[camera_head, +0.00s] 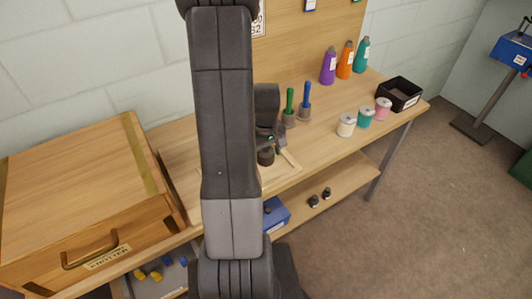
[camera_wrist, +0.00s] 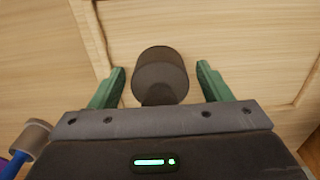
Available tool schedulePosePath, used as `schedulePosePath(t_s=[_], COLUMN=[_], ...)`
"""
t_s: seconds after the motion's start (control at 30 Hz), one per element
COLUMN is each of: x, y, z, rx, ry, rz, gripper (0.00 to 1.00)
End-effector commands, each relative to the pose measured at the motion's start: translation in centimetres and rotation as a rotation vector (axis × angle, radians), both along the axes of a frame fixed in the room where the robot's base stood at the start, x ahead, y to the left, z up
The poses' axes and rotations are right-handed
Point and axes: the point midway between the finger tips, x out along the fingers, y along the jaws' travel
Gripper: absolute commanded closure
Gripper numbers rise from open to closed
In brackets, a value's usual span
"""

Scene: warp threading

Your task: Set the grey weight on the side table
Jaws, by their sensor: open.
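The grey weight (camera_wrist: 160,70) is a dark grey cylinder in the wrist view, with a narrower part towards my gripper. In the head view a dark cylinder (camera_head: 265,157) shows just below my gripper (camera_head: 268,138), partly behind my arm. In the wrist view the two green fingers of my gripper (camera_wrist: 160,82) are open, one on each side of the weight, with a gap on both sides. The weight is over or on a pale wooden board with a raised rim (camera_head: 288,166); I cannot tell if it touches. I cannot tell which surface is the side table.
The wooden bench (camera_head: 330,155) holds green (camera_head: 289,108) and blue (camera_head: 305,102) handled tools, thread spools (camera_head: 365,117), coloured bottles (camera_head: 346,60) and a black bin (camera_head: 400,94). A wooden drawer box (camera_head: 75,190) stands left. Small dark objects (camera_head: 313,201) lie on the lower shelf.

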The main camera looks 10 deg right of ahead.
Motion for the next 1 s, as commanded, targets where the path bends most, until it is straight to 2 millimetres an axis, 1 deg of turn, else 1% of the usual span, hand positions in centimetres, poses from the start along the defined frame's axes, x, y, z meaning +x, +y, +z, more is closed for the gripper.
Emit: schedulePosePath(t_s=[0.17, 0.27, 0.5, 0.7, 0.83, 1.0], x=[0.1, 0.1, 0.1, 0.1, 0.0, 0.0], y=[0.0, 0.0, 0.0, 0.0, 0.0, 0.0], z=[1.5, 3.2, 8.1, 11.1, 12.1, 12.3], rx=[-0.001, -0.001, -0.001, 0.000, -0.001, 0.000], ry=[-0.004, -0.006, -0.005, -0.002, -0.001, 0.000], rz=[0.000, 0.000, 0.000, 0.000, 0.000, 0.000], gripper=[0.28, 0.28, 0.28, 0.28, 0.28, 0.28])
